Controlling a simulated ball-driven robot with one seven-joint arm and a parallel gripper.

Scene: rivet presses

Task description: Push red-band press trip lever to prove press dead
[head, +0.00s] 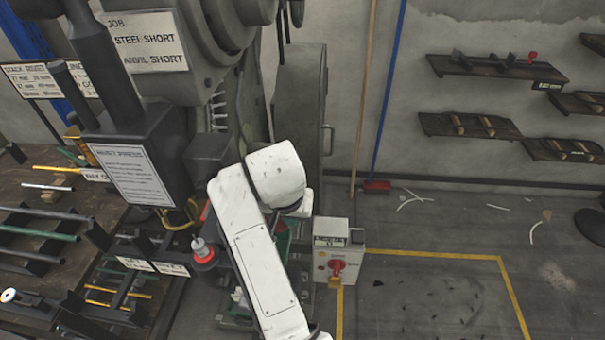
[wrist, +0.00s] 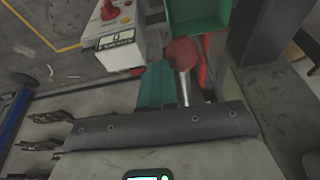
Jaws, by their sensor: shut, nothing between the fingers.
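The grey-green rivet press (head: 227,110) stands at the left of the head view. In the wrist view, a lever with a round red knob (wrist: 182,53) and a bright metal rod shows near the middle. My gripper (wrist: 157,68), with teal fingers, is shut and empty just left of the rod; I cannot tell whether they touch. A red strip (wrist: 203,72) shows right of the rod. In the head view my white arm hides the gripper and the lever. A small post with a red ring (head: 204,254) stands left of my arm.
A white switch box (head: 339,250) with a red rotary switch (head: 337,270) stands right of my arm. A green bin (wrist: 198,18) is beyond the lever. A workbench (head: 100,215) with rods and racks fills the left.

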